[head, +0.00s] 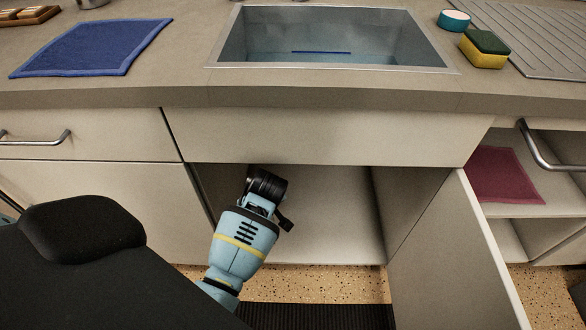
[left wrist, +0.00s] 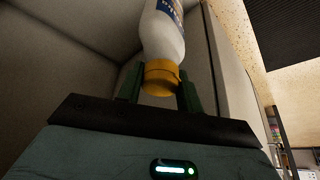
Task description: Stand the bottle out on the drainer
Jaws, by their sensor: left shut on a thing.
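The bottle (left wrist: 163,35) shows in the left wrist view, white with a blue label and a yellow cap (left wrist: 161,77). My left gripper (left wrist: 160,88) is shut on it at the cap, one dark green finger on each side. In the head view my left arm reaches into the open cupboard (head: 335,215) under the sink; the bottle and fingertips are hidden there. The ridged drainer (head: 540,38) is on the counter at the far right, and the part in view is bare. My right gripper is not in view.
The sink (head: 335,70) is set in the counter above the cupboard. A green and yellow sponge (head: 484,50) and a teal-sided round container (head: 454,20) stand between sink and drainer. The cupboard door (head: 450,260) stands open at right. A blue cloth (head: 92,48) lies left.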

